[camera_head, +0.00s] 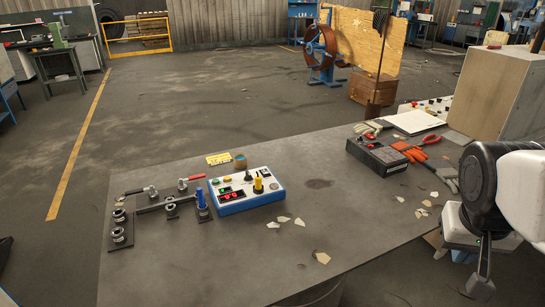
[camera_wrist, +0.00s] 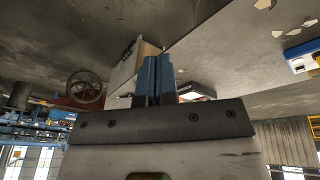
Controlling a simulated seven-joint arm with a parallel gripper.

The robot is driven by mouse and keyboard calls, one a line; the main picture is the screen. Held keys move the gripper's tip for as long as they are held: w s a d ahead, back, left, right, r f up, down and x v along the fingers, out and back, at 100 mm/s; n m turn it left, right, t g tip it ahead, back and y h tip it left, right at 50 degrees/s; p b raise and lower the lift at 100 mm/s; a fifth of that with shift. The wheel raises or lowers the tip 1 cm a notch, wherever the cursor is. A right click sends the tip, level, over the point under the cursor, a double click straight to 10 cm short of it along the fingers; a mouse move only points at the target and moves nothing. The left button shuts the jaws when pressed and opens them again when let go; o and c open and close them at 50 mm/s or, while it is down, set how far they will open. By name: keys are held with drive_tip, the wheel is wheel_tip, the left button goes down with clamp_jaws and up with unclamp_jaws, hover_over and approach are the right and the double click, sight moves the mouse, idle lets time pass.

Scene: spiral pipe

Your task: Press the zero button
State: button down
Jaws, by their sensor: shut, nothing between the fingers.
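A control box (camera_head: 246,190) with a white top and blue sides sits on the table in the head view. Its top carries a green button (camera_head: 226,180), red displays (camera_head: 232,195), a black joystick (camera_head: 248,176) and a yellow lever (camera_head: 258,184). Labels are too small to read, so I cannot tell which button is zero. A blue and white piece, seemingly the box (camera_wrist: 303,55), shows at the right edge of the wrist view. My gripper (camera_wrist: 157,80) is shut and empty there, its blue fingers together, well apart from the box. My arm is at the right of the head view.
A plate with pipe fittings and valves (camera_head: 160,212) lies left of the box. A yellow note (camera_head: 218,158) and a small cup (camera_head: 240,162) stand behind it. Pale chips (camera_head: 323,258) are scattered in front.

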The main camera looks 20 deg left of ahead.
drive_tip(key=w+a+r+n+t+h, duration=0.1)
drive_tip(key=w+a, duration=0.4)
drive_tip(key=w, duration=0.2)
drive_tip(key=w+a+r+n, duration=0.1)
drive_tip(key=w+a, duration=0.4)
drive_tip(key=w, duration=0.3)
drive_tip(key=n+t+y, duration=0.2)
drive_tip(key=n+t, duration=0.3)
drive_tip(key=n, duration=0.1)
hover_over(226, 177)
wheel_tip(226, 177, down, 12)
drive_tip(key=r, duration=0.1)
drive_tip(key=shift+s+a+f, duration=0.1)
drive_tip(key=shift+f, duration=0.15)
drive_tip(key=shift+f, duration=0.1)
drive_tip(key=shift+f, duration=4.3)
